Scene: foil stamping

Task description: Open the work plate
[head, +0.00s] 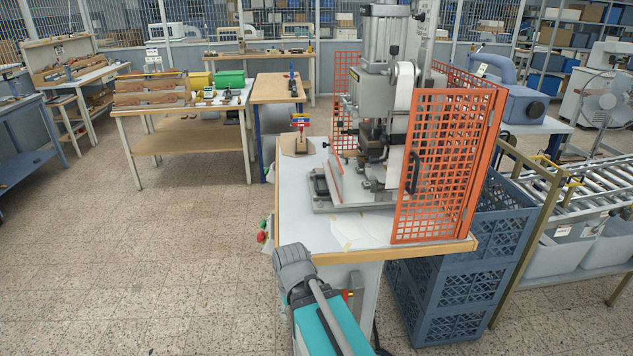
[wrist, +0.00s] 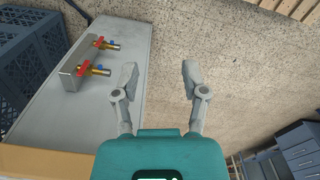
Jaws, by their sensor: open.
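The stamping press (head: 385,110) stands upright on a white table (head: 290,205) in the head view. At its foot, a grey plate-like part (head: 322,188) sits at the left of the base, below the press head; I cannot tell for sure whether this is the work plate. The press is not in the wrist view. My gripper (wrist: 160,76) is open and empty in the wrist view, its two fingers spread above the floor and beside a pale panel. In the head view my arm is at the bottom, in front of the table, and the gripper itself cannot be made out.
An orange mesh guard (head: 445,165) with a dark handle stands at the press's right. Blue crates (head: 465,290) stand right of the table. A grey block with red-handled valves (wrist: 75,70) is on the pale panel (wrist: 50,120). The floor (head: 150,270) at the left is clear.

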